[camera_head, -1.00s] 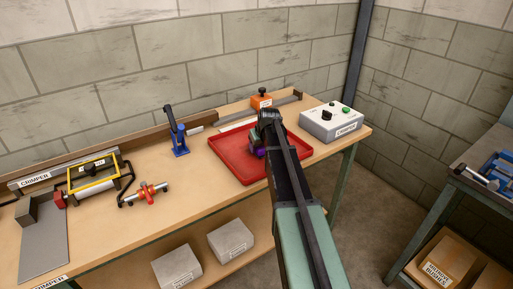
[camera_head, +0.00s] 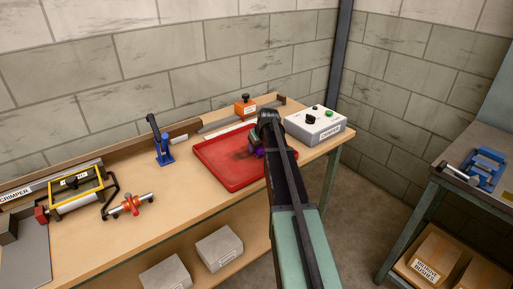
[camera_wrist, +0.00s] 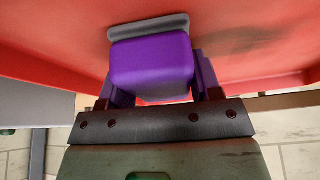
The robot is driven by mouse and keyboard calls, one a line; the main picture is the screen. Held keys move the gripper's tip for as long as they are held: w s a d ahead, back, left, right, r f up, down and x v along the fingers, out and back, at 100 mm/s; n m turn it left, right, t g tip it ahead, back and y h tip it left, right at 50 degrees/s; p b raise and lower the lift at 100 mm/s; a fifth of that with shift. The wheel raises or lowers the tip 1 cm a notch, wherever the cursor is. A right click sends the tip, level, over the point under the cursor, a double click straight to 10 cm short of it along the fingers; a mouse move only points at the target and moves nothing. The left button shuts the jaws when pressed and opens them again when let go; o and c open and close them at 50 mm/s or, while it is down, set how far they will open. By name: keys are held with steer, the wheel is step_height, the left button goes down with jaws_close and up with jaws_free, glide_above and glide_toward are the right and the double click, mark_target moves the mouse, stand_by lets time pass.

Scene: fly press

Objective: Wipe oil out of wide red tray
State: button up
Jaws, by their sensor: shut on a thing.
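The wide red tray (camera_head: 212,158) lies on the wooden bench, and its red floor and wall fill much of the wrist view (camera_wrist: 50,35). A dark oil-like smear (camera_head: 240,154) marks its floor; a faint dark patch (camera_wrist: 243,40) also shows in the wrist view. My gripper (camera_wrist: 152,72) is shut on a purple block (camera_wrist: 150,62) with a grey pad (camera_wrist: 148,27) at its far end. The block is over the right part of the tray. The pad is at or close to the tray floor; contact is unclear. My arm hides the tray's right side.
A grey control box (camera_head: 315,125) stands close to the tray's right side. An orange block (camera_head: 245,107) stands behind it. A blue lever tool (camera_head: 164,150) is to the left, with a red-and-grey tool (camera_head: 128,205) and yellow-framed crimper (camera_head: 77,190) farther left. Bench between them is clear.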

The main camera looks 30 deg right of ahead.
mark_target(243, 150)
steer(key=shift+w+a, duration=0.1)
steer(key=shift+w, duration=0.65)
steer(key=shift+s+a, duration=0.2)
steer(key=shift+a, duration=1.8)
steer(key=shift+s+a, duration=0.15)
steer(key=shift+a, duration=1.85)
steer(key=shift+s+a, duration=0.2)
steer(key=shift+a, duration=1.8)
steer(key=shift+w+f, duration=0.1)
steer(key=shift+w, duration=0.75)
steer(key=shift+w+d, duration=0.2)
steer(key=shift+d, duration=1.6)
steer(key=shift+w+d, duration=0.2)
steer(key=shift+d, duration=1.55)
steer(key=shift+w+d, duration=0.1)
steer(key=shift+d, duration=2.3)
steer(key=shift+r+p, duration=0.45)
steer(key=shift+r, duration=0.05)
step_height(243, 150, up, 5)
steer(key=p, duration=0.5)
